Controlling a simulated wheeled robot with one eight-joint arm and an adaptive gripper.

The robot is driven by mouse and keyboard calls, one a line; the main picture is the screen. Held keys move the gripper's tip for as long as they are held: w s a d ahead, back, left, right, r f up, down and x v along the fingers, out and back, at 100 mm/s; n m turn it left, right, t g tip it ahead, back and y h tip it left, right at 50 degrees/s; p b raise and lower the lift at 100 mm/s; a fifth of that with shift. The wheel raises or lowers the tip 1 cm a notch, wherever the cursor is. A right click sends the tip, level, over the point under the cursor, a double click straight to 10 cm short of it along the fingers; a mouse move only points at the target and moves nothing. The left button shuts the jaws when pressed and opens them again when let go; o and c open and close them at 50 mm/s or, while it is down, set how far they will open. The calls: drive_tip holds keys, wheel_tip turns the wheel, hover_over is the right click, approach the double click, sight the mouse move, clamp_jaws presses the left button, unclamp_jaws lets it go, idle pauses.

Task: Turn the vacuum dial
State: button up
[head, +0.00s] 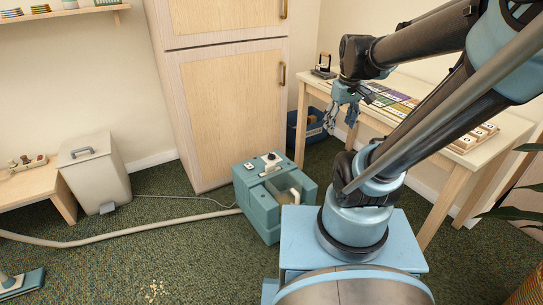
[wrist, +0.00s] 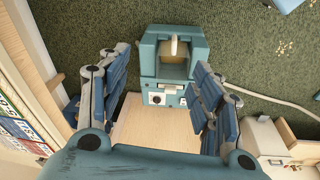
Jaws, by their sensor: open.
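The vacuum (head: 256,207) is a teal box on the green carpet in front of the tall wooden cabinet. My gripper (head: 334,122) is open and empty, raised to the right of the vacuum near the table edge. In the wrist view, both fingers of my gripper (wrist: 161,62) are spread apart, touching nothing visible.
The tall cabinet (head: 232,120) stands behind the vacuum. A table (head: 488,150) with cards and trays is at right, a blue bin (head: 297,128) beneath it. A pale hose (head: 130,232) runs left across the floor. A pedal bin (head: 93,175) stands left. Crumbs (head: 155,290) lie on open carpet.

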drive_tip(key=w+a+r+n, duration=0.1)
drive_tip(key=w+a+n, duration=0.15)
drive_tip(key=w, duration=0.45)
drive_tip(key=w+a+r+n, duration=0.1)
drive_tip(key=w+a+n, duration=0.15)
drive_tip(key=w, duration=0.35)
drive_tip(key=n+g, duration=0.2)
drive_tip(key=n, duration=1.3)
hover_over(272, 156)
drive_tip(key=w, duration=0.1)
wheel_tip(272, 156, down, 30)
wheel_tip(272, 156, down, 16)
drive_tip(key=shift+w+a+f, duration=0.1)
drive_tip(key=shift+w+f, duration=0.05)
drive_tip(key=c, duration=1.1)
